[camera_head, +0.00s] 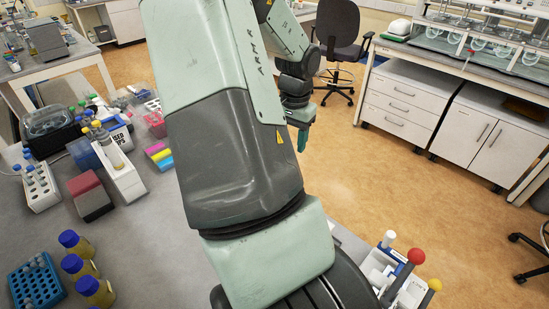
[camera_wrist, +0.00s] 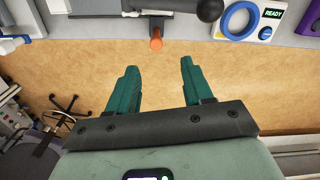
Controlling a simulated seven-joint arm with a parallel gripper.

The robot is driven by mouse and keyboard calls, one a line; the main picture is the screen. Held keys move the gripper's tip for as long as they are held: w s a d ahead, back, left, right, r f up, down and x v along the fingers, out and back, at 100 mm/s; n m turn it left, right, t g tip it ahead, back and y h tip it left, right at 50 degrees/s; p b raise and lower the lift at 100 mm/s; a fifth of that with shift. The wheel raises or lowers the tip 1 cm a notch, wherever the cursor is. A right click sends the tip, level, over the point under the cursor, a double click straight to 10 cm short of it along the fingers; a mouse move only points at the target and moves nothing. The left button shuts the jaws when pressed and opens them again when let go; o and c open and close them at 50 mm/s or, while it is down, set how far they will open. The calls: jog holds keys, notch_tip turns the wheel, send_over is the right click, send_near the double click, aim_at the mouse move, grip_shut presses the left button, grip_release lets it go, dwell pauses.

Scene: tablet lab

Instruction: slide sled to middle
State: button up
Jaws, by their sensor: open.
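I cannot pick out the sled with certainty. In the wrist view, a dark bar with a black ball end (camera_wrist: 209,9) lies at the top edge, and an orange-tipped peg (camera_wrist: 156,42) sticks out below it past the bench edge; either may belong to the sled's device, most of which is cut off. My gripper (camera_wrist: 159,66) is open and empty, its two teal fingers apart and pointing toward the bench edge, with floor behind them. In the head view, teal finger (camera_head: 302,140) shows beyond my large arm link, which hides much of the bench.
A blue ring (camera_wrist: 238,20) and a READY display (camera_wrist: 273,14) sit on the bench at upper right in the wrist view. In the head view, a red ball knob (camera_head: 416,256) and yellow knob (camera_head: 435,285) stand at lower right. Bottles and racks crowd the left bench.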

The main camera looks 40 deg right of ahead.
jog(key=f, duration=1.1)
jog(key=shift+s+d+f, duration=0.2)
jog(key=shift+s+d, duration=0.05)
jog(key=shift+d, duration=0.15)
grip_shut()
